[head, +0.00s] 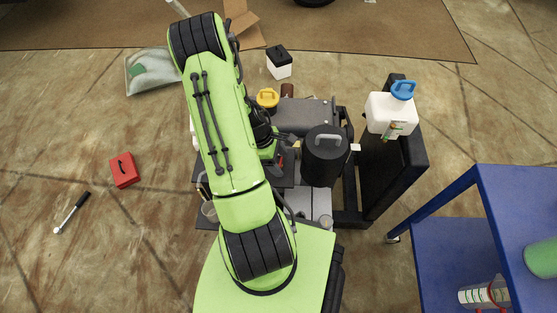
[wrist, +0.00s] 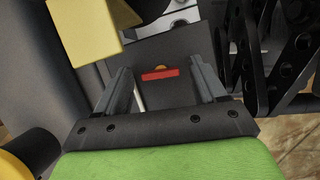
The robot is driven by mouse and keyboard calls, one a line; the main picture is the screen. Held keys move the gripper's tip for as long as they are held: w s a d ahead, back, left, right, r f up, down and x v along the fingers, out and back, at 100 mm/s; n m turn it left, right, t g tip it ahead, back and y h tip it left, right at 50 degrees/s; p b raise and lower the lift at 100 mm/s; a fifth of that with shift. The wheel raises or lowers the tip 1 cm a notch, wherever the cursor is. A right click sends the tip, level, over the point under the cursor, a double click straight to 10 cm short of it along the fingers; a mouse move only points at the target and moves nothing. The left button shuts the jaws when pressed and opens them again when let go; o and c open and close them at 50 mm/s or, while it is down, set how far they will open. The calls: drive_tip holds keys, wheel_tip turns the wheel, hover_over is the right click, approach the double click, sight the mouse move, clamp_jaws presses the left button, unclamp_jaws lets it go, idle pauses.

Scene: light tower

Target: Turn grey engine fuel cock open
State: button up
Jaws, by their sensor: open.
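My gripper (wrist: 158,82) is open, with one grey finger to the left of the lever and one to the right. The fingers appear apart from it; the depth between them is unclear. In the head view the grey engine block (head: 305,114) stands right of my green arm, which hides much of the gripper and the cock.
A black cylinder with a handle (head: 325,158) stands close right of the gripper. A white tank with a blue cap (head: 390,114) sits on a black frame. A yellow block (wrist: 85,30) is near the left finger. A blue shelf (head: 510,195) stands at right.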

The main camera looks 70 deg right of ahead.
drive_tip(key=c, duration=1.1)
drive_tip(key=shift+o, duration=0.2)
drive_tip(key=shift+a+n+h, duration=0.1)
drive_tip(key=shift+n+h, duration=0.2)
drive_tip(key=shift+n, duration=0.5)
drive_tip(key=o, duration=1.1)
drive_tip(key=shift+c, duration=0.2)
drive_tip(key=p+v, duration=0.6)
drive_tip(key=v, duration=0.9)
drive_tip(key=shift+r, duration=0.35)
drive_tip(key=shift+w, duration=0.15)
